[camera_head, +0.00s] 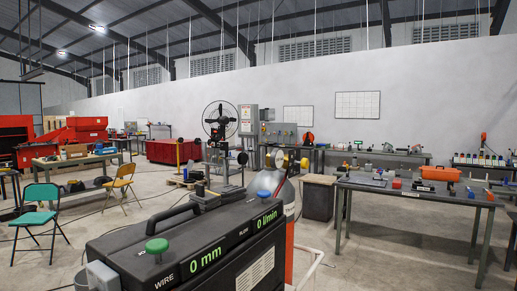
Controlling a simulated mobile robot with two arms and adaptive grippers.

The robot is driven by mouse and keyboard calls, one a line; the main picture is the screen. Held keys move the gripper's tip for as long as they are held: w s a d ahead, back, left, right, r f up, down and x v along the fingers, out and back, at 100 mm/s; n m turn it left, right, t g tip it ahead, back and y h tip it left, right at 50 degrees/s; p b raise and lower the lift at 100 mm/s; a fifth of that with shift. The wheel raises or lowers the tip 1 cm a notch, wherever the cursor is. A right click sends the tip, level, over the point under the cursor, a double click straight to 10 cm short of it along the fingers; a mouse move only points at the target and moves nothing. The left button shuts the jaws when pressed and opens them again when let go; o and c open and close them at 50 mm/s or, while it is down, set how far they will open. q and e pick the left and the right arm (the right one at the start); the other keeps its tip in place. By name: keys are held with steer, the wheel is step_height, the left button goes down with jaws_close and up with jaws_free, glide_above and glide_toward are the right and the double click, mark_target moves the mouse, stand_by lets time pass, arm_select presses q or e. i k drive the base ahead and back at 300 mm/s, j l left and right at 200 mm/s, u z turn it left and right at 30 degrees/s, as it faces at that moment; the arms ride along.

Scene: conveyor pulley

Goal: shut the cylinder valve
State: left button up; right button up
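A gas cylinder (290,215) stands upright just behind the welding machine, with a grey rounded shoulder and an orange-red body. Its lower part is largely hidden by the machine. On top sits the brass-coloured valve and regulator assembly (291,163), with a round pale gauge face toward me. The parts are small, and I cannot tell whether the valve is open or shut. The black welding machine (120,243) fills the near foreground. Neither of my grippers is in view.
A grey worktable (420,194) with an orange toolbox (440,173) stands at the right. A dark bin (318,199) stands behind the cylinder. A green chair (40,217) and a yellow chair (122,180) stand at the left.

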mark_target(270, 144)
steer(key=i+l+u, duration=0.1)
steer(key=u, duration=0.3)
steer(key=i+l+u, duration=0.15)
steer(key=u, duration=0.25)
steer(key=i+l+u, duration=0.1)
steer(key=u, duration=0.3)
steer(key=l+u, duration=0.25)
steer(key=u, duration=0.15)
steer(key=i+l+u, duration=0.1)
steer(key=l+u, duration=0.3)
steer(key=l, duration=0.85)
steer(key=l+u, duration=0.4)
steer(key=l, duration=0.85)
steer(key=k, duration=0.05)
